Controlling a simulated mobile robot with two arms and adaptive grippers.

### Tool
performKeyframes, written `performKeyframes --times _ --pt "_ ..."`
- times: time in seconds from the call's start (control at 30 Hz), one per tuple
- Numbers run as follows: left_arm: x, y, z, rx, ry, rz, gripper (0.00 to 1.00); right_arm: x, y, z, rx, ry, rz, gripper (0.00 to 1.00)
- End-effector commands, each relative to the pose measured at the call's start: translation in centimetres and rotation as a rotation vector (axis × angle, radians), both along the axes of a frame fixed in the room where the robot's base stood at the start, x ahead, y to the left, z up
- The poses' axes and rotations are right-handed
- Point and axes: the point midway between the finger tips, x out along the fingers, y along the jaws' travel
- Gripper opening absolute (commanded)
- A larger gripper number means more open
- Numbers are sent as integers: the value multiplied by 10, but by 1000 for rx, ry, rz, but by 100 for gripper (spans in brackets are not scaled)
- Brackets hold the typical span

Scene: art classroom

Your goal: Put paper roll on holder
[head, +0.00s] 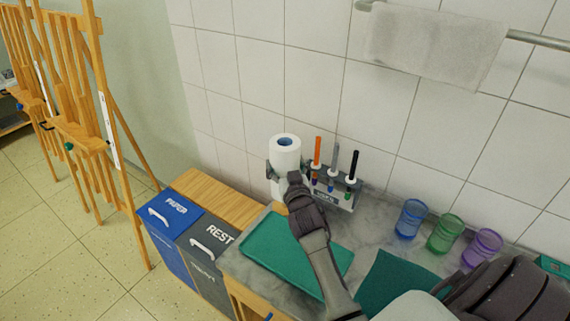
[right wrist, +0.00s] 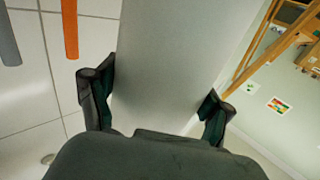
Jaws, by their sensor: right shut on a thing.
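The white paper roll (head: 285,150) is upright near the tiled wall, at the back left corner of the counter, with a bluish core opening on top. My right gripper (head: 287,174) is shut around its sides, below the top. In the right wrist view the roll (right wrist: 165,65) fills the space between the two fingers (right wrist: 158,100). A white part shows below the gripper; I cannot tell whether it is the roll's lower end or something else. I cannot make out a paper roll holder; the hand hides the area under the roll. My left gripper is not in view.
A rack (head: 333,197) with several upright markers stands close right of the roll. A green tray (head: 262,242) lies in front. Blue (head: 410,220), green (head: 444,234) and purple (head: 482,248) cups stand right. PAPER (head: 170,228) and REST (head: 212,250) bins stand left. A towel (head: 435,45) hangs above.

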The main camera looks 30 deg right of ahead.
Motion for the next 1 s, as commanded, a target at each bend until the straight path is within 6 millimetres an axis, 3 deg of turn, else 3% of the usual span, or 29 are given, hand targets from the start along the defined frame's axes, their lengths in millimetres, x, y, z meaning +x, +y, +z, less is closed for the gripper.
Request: performKeyframes --times 1.0 --pt "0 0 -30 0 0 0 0 0 0 -37 1 -1 0 41"
